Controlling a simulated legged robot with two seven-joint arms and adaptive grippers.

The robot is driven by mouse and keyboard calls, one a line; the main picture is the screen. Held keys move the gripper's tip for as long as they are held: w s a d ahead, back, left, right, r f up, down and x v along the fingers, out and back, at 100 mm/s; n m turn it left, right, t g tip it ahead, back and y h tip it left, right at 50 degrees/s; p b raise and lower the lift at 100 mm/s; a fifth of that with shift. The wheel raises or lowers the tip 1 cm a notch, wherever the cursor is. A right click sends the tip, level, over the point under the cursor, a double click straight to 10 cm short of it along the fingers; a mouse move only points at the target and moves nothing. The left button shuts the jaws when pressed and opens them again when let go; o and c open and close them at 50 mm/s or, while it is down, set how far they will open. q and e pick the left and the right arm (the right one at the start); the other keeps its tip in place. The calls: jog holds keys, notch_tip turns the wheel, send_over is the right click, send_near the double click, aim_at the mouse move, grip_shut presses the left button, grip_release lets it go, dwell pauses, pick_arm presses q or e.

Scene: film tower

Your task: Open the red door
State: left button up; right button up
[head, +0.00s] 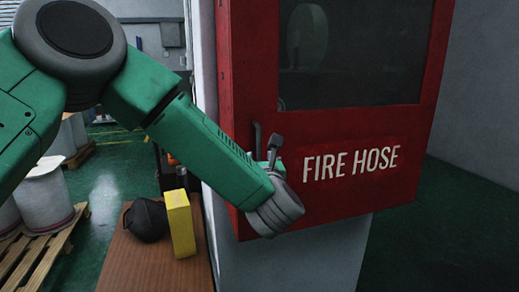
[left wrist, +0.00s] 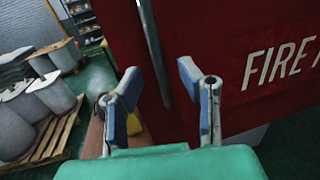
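The red door (head: 330,190) with a dark window and white "FIRE HOSE" lettering is on a wall cabinet in the head view, and looks shut. Its grey bar handle (head: 257,140) stands upright near the door's left edge. My left gripper (head: 273,152) is in front of the door beside the handle, partly hidden by my wrist. In the left wrist view, the left gripper (left wrist: 158,75) has its two blue-padded fingers apart, and the handle (left wrist: 153,45) shows between them. No contact with the handle is clear. My right gripper is not in view.
A wooden surface (head: 150,265) left of the cabinet holds a yellow box (head: 180,223) and a dark round object (head: 146,220). White drums (head: 45,195) stand on a pallet (head: 35,262) further left. Green floor (head: 455,230) is clear to the right.

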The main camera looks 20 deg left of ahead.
aim_at(260, 155)
pick_arm(q)
jog(key=shift+p+x, duration=0.3)
jog(key=shift+x, duration=1.55)
grip_shut()
jog(key=shift+f, duration=0.1)
